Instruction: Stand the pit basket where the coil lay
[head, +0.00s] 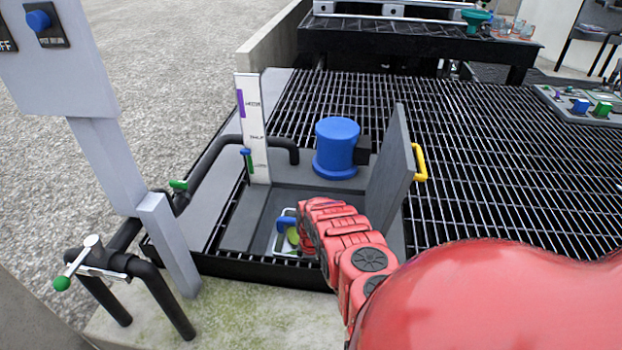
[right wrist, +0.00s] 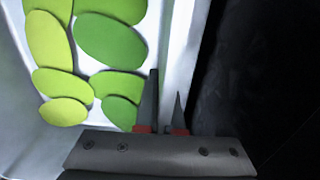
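The pit basket is a white tub with a blue handle, low in the open pit in the head view (head: 276,243), partly hidden by my right arm. In the right wrist view its white wall (right wrist: 182,40) and several green leaf-shaped pieces inside (right wrist: 110,42) show. My right gripper (right wrist: 166,95) is at the basket's side, its two dark fingers a small gap apart with white basket wall seen between and behind them. Whether they press on the wall cannot be told. In the head view its fingers are hidden. My left gripper is out of view. I see no coil.
A hatch lid with a yellow handle (head: 420,162) stands up at the pit's right. A blue capped cylinder (head: 337,147), a marked white gauge board (head: 252,128) and black pipe (head: 225,143) border the pit. Open grating (head: 490,170) lies right; a green-ended valve (head: 85,260) stands left.

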